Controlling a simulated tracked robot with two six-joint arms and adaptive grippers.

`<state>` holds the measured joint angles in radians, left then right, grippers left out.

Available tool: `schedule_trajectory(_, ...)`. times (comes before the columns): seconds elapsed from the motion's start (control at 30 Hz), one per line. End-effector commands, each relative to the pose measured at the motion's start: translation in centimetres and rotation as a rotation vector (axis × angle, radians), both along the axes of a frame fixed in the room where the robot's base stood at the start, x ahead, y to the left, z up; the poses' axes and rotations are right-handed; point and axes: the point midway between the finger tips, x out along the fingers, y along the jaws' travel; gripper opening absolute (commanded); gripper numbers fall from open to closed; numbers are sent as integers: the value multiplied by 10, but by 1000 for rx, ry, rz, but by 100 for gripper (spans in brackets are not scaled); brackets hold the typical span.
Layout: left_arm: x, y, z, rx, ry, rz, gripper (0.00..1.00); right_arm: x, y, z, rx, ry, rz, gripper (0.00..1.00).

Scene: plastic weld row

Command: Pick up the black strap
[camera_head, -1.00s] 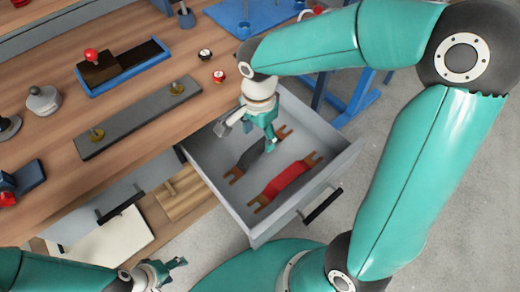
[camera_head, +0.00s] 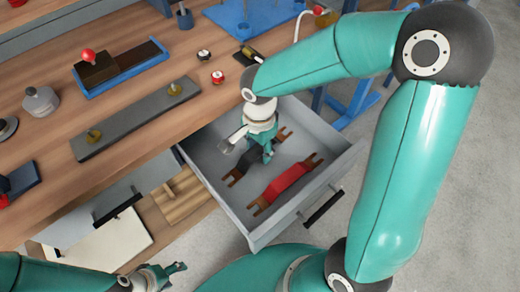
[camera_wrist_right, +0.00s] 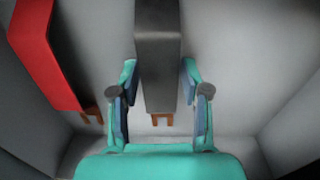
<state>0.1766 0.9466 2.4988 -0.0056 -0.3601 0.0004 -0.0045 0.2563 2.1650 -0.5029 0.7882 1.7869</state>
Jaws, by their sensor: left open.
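The black strap (camera_head: 246,163), with brown forked ends, lies in the open grey drawer. It also shows in the right wrist view (camera_wrist_right: 158,75). My right gripper (camera_head: 256,150) is low in the drawer, over the strap and hiding part of it in the head view. In the right wrist view its fingers (camera_wrist_right: 159,82) stand open, one on each side of the strap, with narrow gaps. My left gripper (camera_head: 170,274) is open and empty at the bottom edge of the head view, away from the drawer.
A red strap (camera_head: 286,183) lies beside the black one in the drawer (camera_head: 237,217); it also shows in the right wrist view (camera_wrist_right: 45,52). The drawer walls surround my right gripper. The wooden bench (camera_head: 145,130) holds a long grey bar (camera_head: 135,118) and a blue tray (camera_head: 122,70).

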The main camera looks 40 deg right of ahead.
Motion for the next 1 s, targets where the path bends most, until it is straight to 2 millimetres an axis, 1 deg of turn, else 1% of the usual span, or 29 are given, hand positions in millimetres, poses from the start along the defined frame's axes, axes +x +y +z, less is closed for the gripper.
schedule_trajectory(0.03,0,0,0,0,0,0,60,0,0,0,0,0,0,33)
schedule_trajectory(0.23,0,0,0,0,0,0,60,0,0,0,0,0,1,0)
schedule_trajectory(0.5,0,0,0,0,0,0,60,1,0,1,0,-1,1,0)
schedule_trajectory(0.67,0,0,2,0,0,0,60,1,1,8,0,-2,1,0)
schedule_trajectory(0.77,0,0,5,0,0,0,60,1,1,18,0,-4,0,0)
schedule_trajectory(0.87,0,0,9,0,0,0,60,1,0,32,0,-5,0,0)
schedule_trajectory(0.97,0,0,14,0,0,0,60,2,1,54,0,-7,1,0)
schedule_trajectory(1.0,0,0,17,0,0,0,60,2,1,64,0,-7,1,0)
